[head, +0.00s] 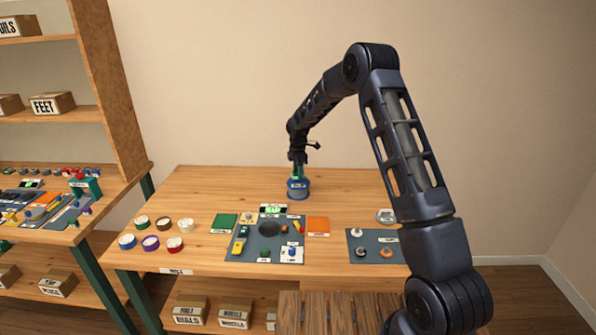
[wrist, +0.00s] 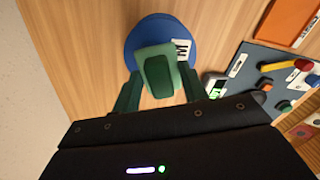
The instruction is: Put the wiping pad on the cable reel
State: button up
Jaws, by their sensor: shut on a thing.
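The cable reel (head: 298,192) is a blue round reel standing near the back of the table. In the wrist view the blue reel (wrist: 137,37) has a white label on its side. My gripper (head: 298,170) is directly above the reel, pointing down. In the wrist view its two dark green fingers (wrist: 160,88) are shut on the wiping pad (wrist: 159,56), a light green block with a darker green top. I cannot tell whether pad and reel touch.
A grey mat (head: 262,254) with small parts lies in front, between a green square (head: 224,223) and an orange square (head: 319,225). Several tape rolls (head: 150,243) are at the left. Another mat (head: 374,245) is at the right. The table's back left is clear.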

jog(key=shift+f, duration=0.15)
jog(key=o, duration=1)
notch_tip(320, 180, up, 13)
jog(key=s+d+r+m+t, duration=0.2)
jog(key=s+d+r+m, duration=0.9)
jog(key=s+d+r, duration=0.95)
jog(key=s+d+f+m+t, duration=0.1)
jog(key=s+d+m, duration=0.3)
jog(key=s, duration=0.5)
jog(key=s+d+f+m, duration=0.1)
jog(key=s+d+m, duration=0.2)
jog(key=s, duration=0.6)
jog(key=s+d+f+m+t, duration=0.1)
jog(key=s+d+m, duration=0.3)
jog(key=s, duration=0.5)
jog(key=shift+s+d+f+m+t, duration=0.3)
jog(key=shift+d, duration=0.5)
